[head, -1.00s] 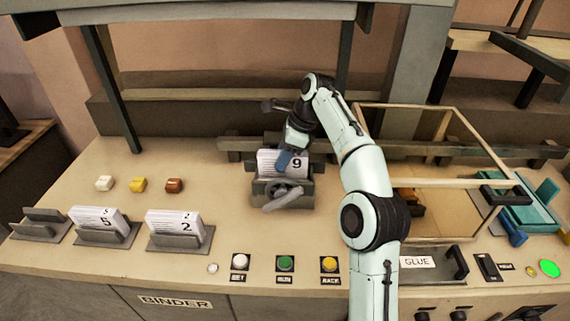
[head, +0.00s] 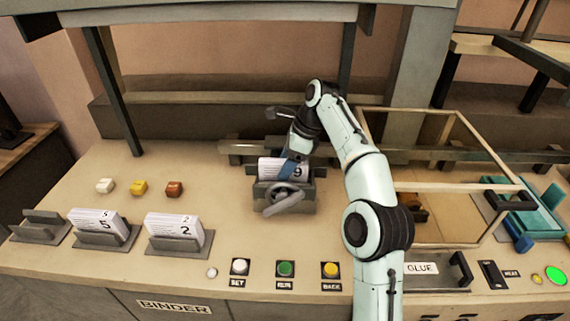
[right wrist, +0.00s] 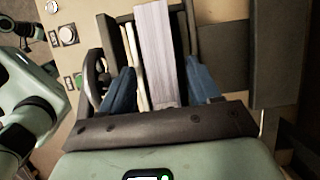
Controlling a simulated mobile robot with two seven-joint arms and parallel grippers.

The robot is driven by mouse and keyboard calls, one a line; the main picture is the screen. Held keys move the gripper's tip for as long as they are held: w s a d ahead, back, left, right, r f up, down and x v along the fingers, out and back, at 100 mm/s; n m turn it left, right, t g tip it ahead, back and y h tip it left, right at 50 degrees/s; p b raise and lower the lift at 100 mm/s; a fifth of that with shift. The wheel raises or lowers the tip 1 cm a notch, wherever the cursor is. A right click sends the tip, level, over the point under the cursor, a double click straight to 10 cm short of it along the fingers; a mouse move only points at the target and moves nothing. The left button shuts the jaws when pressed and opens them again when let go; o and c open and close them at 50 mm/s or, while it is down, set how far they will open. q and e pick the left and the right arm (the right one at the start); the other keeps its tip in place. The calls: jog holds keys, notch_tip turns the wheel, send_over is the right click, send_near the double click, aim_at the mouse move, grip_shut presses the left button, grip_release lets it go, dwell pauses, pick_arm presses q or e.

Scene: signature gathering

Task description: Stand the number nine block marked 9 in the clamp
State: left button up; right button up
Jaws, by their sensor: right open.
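The number nine block (head: 272,168), white and striped with a black 9, stands upright in the dark clamp (head: 267,189) at the middle of the bench. The clamp's jaws hide its lower part. In the right wrist view the two blue fingers (right wrist: 162,68) are spread on either side of the block (right wrist: 154,35), with gaps visible. The clamp's handwheel (head: 284,198) faces the front. My left gripper is not in view.
Holders with blocks 5 (head: 99,222) and 2 (head: 174,226) stand at left, beside an empty holder (head: 40,226). Push buttons (head: 285,268) line the front. A glass-sided glue case (head: 440,190) stands right of the clamp. The bench between holders and clamp is clear.

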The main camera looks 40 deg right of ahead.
jog(key=v, duration=0.1)
jog(key=p+v, duration=0.1)
jog(key=v, duration=0.3)
jog(key=shift+w+r+p, duration=0.2)
jog(key=shift+w+p, duration=0.05)
jog(key=shift+p, duration=0.1)
jog(key=shift+d+r, duration=0.2)
jog(key=shift+r, duration=0.3)
jog(key=shift+s+r, duration=0.1)
jog(key=shift+s, duration=0.3)
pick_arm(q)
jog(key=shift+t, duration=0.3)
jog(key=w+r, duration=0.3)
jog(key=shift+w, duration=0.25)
pick_arm(e)
jog(key=shift+w, duration=0.1)
